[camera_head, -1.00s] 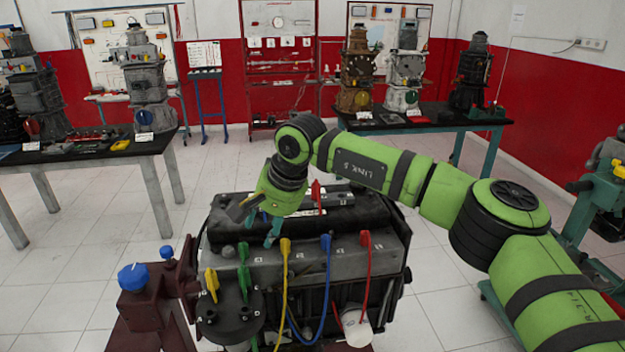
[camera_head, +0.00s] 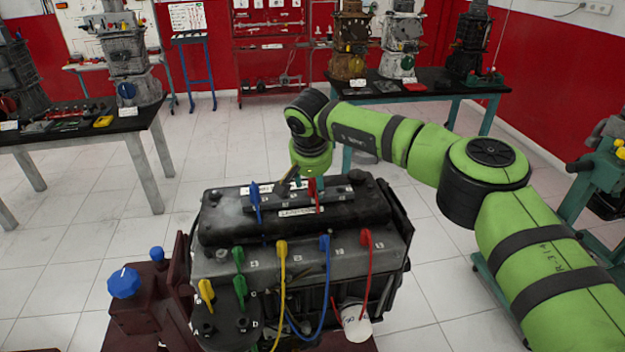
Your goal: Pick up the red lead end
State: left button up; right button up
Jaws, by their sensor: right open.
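A red lead end (camera_head: 314,192) stands upright on the dark top cover of the engine (camera_head: 345,208). My right gripper (camera_head: 308,182) points down right at it, with teal fingertips on either side of its upper part. The fingers are open; I cannot tell whether they touch the lead. Another red lead end (camera_head: 366,238) sits at the right of the engine's front ledge, with its cable hanging down. My left gripper is not in view.
A blue lead end (camera_head: 255,195) stands left of my gripper on the top cover. A maroon stand with blue knobs (camera_head: 124,283) is at the left.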

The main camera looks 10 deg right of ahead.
jog(key=shift+s, duration=0.15)
jog(key=shift+r, duration=0.1)
jog(key=c, duration=0.7)
jog(key=shift+c, duration=1.1)
jog(key=shift+r, duration=0.1)
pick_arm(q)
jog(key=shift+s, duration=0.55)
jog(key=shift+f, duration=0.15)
pick_arm(e)
jog(key=shift+r, duration=0.1)
